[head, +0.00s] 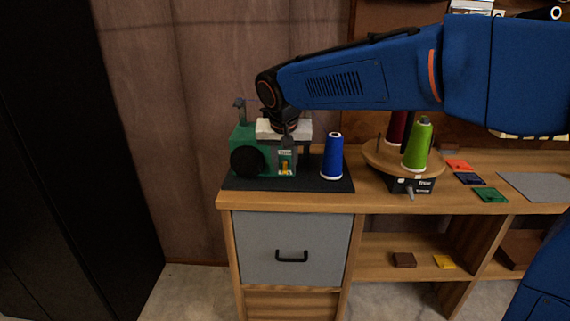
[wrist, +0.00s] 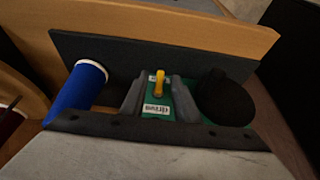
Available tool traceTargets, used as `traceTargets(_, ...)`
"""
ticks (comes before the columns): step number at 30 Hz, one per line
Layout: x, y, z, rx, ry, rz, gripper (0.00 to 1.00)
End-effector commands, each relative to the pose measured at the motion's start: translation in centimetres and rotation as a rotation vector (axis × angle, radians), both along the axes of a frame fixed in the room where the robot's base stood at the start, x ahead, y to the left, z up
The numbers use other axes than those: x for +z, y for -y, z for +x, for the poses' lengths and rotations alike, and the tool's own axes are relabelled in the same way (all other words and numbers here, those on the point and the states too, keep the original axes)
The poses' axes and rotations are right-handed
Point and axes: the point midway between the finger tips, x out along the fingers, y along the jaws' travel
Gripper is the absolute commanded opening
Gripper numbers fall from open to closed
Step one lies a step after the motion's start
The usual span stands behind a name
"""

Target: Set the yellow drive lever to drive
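The yellow drive lever (head: 285,167) is on the front of the green machine (head: 243,134), below a small white label. In the wrist view the lever (wrist: 159,82) stands in the middle, with the label (wrist: 157,110) just below it; I cannot read the label surely. My gripper (head: 287,144) points down over the machine. In the wrist view its dark fingers (wrist: 157,88) are apart, one on each side of the lever, with gaps showing. The gripper body hides part of the machine's top.
A blue thread cone (head: 332,156) stands close right of the machine on the dark mat (head: 318,184). A black round wheel (head: 247,161) is on the machine's left. A round wooden stand (head: 378,157) with green (head: 417,146) and dark red cones is farther right.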

Motion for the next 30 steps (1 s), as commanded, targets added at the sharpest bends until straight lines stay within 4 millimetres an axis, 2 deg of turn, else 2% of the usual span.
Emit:
traceTargets(2,0.02,0.0,-0.01,0.0,0.0,0.0,0.28)
traceTargets(6,0.03,0.01,-0.01,0.0,0.0,0.0,0.0)
traceTargets(17,0.15,0.04,0.13,-0.002,-0.035,0.002,0.0)
traceTargets(30,0.99,0.07,0.81,-0.002,-0.305,0.011,0.0)
